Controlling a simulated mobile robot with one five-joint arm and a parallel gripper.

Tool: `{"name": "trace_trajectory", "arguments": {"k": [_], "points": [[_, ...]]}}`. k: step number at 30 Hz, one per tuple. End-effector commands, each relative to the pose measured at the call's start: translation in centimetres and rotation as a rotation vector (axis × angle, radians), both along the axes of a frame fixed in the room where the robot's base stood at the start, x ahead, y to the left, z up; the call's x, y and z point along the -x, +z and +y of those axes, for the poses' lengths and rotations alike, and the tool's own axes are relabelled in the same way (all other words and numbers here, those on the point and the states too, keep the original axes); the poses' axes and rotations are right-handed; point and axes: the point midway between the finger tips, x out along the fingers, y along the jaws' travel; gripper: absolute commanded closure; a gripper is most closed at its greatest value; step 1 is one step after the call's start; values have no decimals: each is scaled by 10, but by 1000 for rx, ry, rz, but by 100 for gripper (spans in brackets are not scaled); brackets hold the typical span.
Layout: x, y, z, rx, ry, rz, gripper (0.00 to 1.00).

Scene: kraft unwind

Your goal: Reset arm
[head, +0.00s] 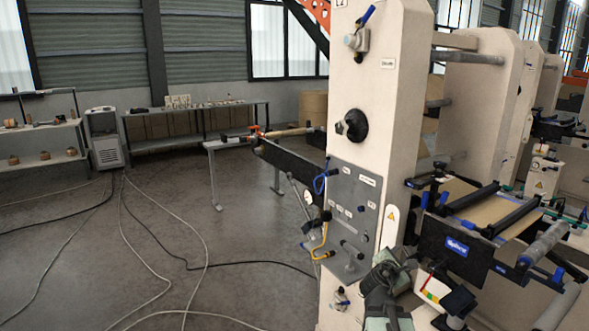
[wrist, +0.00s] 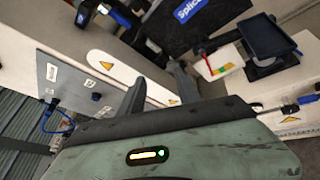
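My gripper (wrist: 158,85) shows in the wrist view as two dark fingers standing apart, with nothing seen between them. The pale machine panel with a warning triangle shows behind the gap. In the head view my arm (head: 388,300) rises from the bottom edge in front of the cream machine column (head: 385,95), and the dark gripper end is near the column's lower right side. The fingertips are too small there to tell apart, and whether they touch the machine cannot be told.
A grey control panel (head: 352,215) with knobs and a yellow hose is left of my arm. A splice table (head: 490,210) with rollers and a small black tray (head: 458,300) are to the right. Cables (head: 150,255) lie on the open floor at left. Benches (head: 195,118) stand behind.

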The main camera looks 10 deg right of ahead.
Motion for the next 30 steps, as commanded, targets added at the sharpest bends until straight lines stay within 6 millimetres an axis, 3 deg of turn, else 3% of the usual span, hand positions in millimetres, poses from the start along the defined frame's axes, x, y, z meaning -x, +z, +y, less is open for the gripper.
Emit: {"name": "trace_trajectory", "arguments": {"k": [1,5,9,13,15,18,30], "points": [[-6,-17,42,-166,-26,-39,60],[6,-77,138,-657,-214,-96,60],[54,-138,228,-1130,-591,-74,60],[114,-167,283,-1416,-1089,-37,60],[135,-169,299,-1459,-1284,-37,60],[147,-170,301,-1452,-1417,-81,60],[147,-170,300,-1457,-1441,-111,60]]}}
